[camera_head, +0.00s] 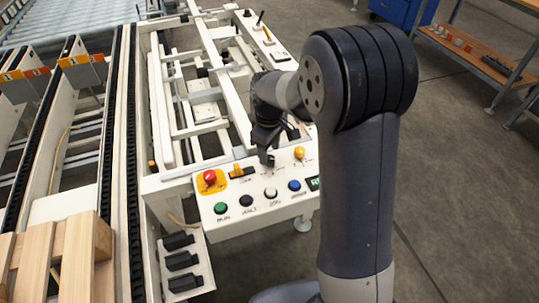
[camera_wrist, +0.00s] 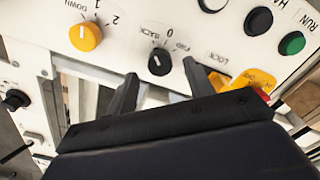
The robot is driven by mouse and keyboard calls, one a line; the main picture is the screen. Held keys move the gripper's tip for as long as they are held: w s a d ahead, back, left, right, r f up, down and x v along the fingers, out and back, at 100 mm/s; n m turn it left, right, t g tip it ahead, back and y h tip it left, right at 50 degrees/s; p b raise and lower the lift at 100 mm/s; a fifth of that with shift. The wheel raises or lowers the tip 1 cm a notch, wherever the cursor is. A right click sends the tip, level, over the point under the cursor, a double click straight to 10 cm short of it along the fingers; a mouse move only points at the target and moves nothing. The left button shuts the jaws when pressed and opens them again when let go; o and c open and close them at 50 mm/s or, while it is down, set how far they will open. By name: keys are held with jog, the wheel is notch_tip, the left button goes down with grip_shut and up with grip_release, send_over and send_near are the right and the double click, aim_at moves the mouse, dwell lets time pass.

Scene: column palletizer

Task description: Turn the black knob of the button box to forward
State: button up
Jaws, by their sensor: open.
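The button box (camera_head: 233,222) is a white sloped panel in the head view. Its black knob (camera_wrist: 159,62) shows in the wrist view below the labels BACK, 0 and FWD. It has a small white mark, but I cannot tell for sure which label it points to. My gripper (camera_wrist: 162,84) is open, with one dark finger to the left of the knob and one to the right, both apart from it.
A yellow knob (camera_wrist: 86,37) lies left of the black knob, and an orange lock switch (camera_wrist: 217,80) lies right. The panel also carries a red emergency stop (camera_head: 210,178) and green (camera_head: 220,208), black (camera_head: 246,200), white (camera_head: 270,193) and blue (camera_head: 294,186) buttons. Machine frame rails (camera_head: 180,110) stand behind.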

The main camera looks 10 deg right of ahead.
aim_at(269, 161)
jog(key=shift+f, duration=1.2)
jog(key=shift+c, duration=0.5)
jog(key=c, duration=0.9)
jog(key=shift+o, duration=0.2)
